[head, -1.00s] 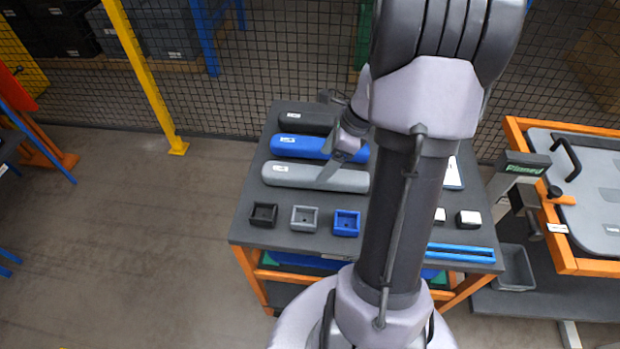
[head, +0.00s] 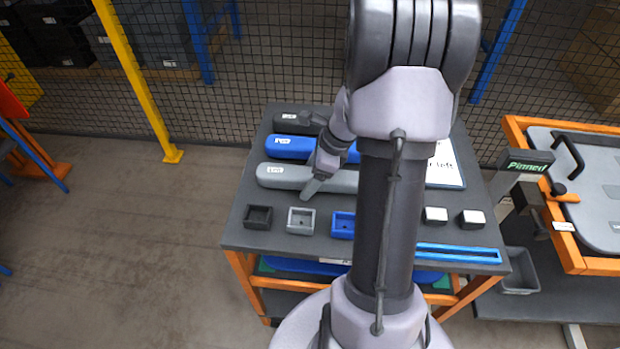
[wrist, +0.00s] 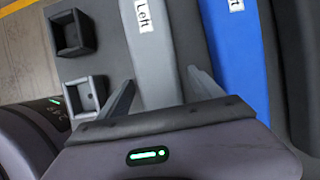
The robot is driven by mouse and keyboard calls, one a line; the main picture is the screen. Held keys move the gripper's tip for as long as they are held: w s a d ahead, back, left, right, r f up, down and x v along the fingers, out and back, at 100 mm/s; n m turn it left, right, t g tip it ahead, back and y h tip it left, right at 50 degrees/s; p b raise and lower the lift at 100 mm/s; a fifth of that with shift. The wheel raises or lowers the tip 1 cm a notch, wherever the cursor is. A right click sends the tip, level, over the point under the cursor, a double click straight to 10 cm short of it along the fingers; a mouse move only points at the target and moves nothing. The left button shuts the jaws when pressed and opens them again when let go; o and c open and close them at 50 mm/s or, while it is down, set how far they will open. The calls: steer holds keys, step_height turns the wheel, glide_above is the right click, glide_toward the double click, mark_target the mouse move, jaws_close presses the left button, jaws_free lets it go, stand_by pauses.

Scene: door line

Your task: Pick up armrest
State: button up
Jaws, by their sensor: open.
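A grey armrest (head: 285,177) with a white label lies on the cart top, in front of a blue armrest (head: 288,147) and a black armrest (head: 290,122). My gripper (head: 314,186) is open over the grey armrest, near its middle. In the wrist view, the grey armrest (wrist: 157,70) shows between the two fingers of my gripper (wrist: 160,88), and its label reads "Left". One finger is beside each long side; contact cannot be told. The blue armrest (wrist: 238,60) lies just outside the right finger. My arm hides the armrests' right ends in the head view.
The cart top (head: 240,232) also holds a black box (head: 258,217), a grey box (head: 301,220), a blue box (head: 342,224), small white-topped blocks (head: 472,219) and a blue strip (head: 460,253). Mesh fencing stands behind. An orange-framed door panel (head: 590,190) is at right. Floor at left is clear.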

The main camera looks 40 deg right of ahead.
steer(key=shift+f, duration=0.1)
jaws_close()
stand_by(0.4)
step_height(320, 180, up, 11)
steer(key=p, duration=0.4)
steer(key=shift+f+p, duration=0.15)
steer(key=shift+p, duration=0.25)
steer(key=shift+f, duration=0.1)
steer(key=c, duration=0.9)
jaws_free()
jaws_close()
